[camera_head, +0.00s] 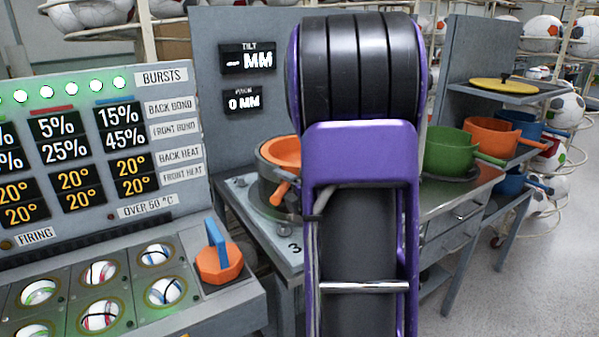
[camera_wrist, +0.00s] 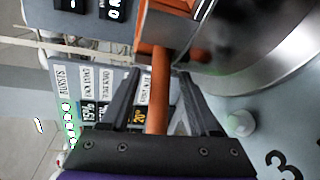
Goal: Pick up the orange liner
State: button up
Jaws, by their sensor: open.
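The orange liner (camera_head: 280,151) sits in a round dark metal holder (camera_head: 266,186) on the grey bench, its handle pointing toward the front. My arm hides its right part in the head view. In the wrist view the orange liner (camera_wrist: 159,88) shows its handle running lengthwise between the two dark fingers of my gripper (camera_wrist: 157,73). The fingers are open, one on each side of the handle, with gaps visible. In the head view the gripper itself is hidden behind my arm.
A control panel (camera_head: 150,207) with an orange and blue knob (camera_head: 220,263) stands at left. To the right are a green pan (camera_head: 450,150), another orange pan (camera_head: 488,136) and a yellow lid (camera_head: 500,85). A grey upright panel (camera_head: 230,150) stands behind the liner.

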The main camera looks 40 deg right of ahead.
jog(key=shift+c, duration=0.4)
grip_shut()
jog(key=shift+r, duration=0.15)
dwell(0.8)
